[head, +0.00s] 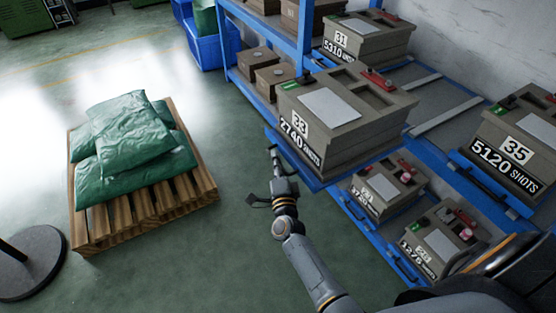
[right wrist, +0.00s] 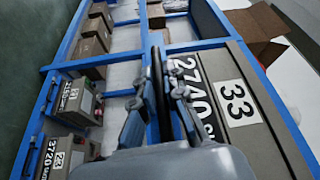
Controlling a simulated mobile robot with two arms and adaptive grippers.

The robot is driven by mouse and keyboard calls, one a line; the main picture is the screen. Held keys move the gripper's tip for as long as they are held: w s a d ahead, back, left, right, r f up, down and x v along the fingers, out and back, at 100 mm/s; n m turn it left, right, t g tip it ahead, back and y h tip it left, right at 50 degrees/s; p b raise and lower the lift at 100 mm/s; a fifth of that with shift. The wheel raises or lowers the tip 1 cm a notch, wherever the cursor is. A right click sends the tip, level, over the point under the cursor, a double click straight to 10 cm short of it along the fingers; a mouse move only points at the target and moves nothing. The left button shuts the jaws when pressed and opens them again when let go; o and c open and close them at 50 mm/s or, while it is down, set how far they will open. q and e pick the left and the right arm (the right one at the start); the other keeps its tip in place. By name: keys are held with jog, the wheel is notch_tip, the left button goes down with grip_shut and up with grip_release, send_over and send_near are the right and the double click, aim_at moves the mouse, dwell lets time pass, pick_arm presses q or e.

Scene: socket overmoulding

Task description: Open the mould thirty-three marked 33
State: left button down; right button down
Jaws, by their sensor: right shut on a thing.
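Mould 33 (head: 346,110) is a grey-brown block with a white "33" label and "2740 SHOTS" on its front. It sits on a blue pull-out shelf (head: 318,184) that juts out over the floor, further out than its neighbours. In the right wrist view mould 33 (right wrist: 262,120) fills the right side. My right gripper (head: 276,160) is at the front edge of this shelf, just below the mould's label. In the right wrist view its fingers (right wrist: 157,100) are closed around a dark bar-like handle (right wrist: 157,68). My left gripper is not in view.
Mould 31 (head: 367,38) stands behind and mould 35 (head: 515,145) to the right, with smaller moulds (head: 388,186) on lower shelves. A wooden pallet (head: 150,213) with green sacks (head: 122,133) stands left. The floor between pallet and rack is clear.

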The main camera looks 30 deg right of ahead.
jog(key=c, duration=1.4)
grip_release()
jog(key=shift+a, duration=0.1)
jog(key=v, duration=1.2)
jog(key=s+a+f+n+g+y, duration=0.2)
jog(key=s+f+n, duration=0.2)
jog(key=f, duration=0.5)
jog(key=s+a+f+n+g+y, duration=0.3)
jog(key=s+f+n, duration=0.15)
jog(key=f, duration=0.45)
jog(key=s+a+f+n+g+y, duration=0.2)
jog(key=s+f+n, duration=0.15)
jog(key=f, duration=0.65)
jog(key=s+d+f+n+g, duration=0.2)
jog(key=s+f, duration=0.3)
jog(key=s, duration=0.4)
jog(key=s+d+f+n+g, duration=0.3)
jog(key=s+f, duration=0.3)
jog(key=s, duration=0.4)
jog(key=s+d+f+n+g+h, duration=0.1)
jog(key=s+d+f+n+g, duration=0.2)
jog(key=s, duration=0.7)
notch_tip(320, 180, down, 3)
jog(key=shift+r+n+g, duration=0.25)
jog(key=shift+n+g, duration=0.65)
jog(key=shift+n, duration=0.2)
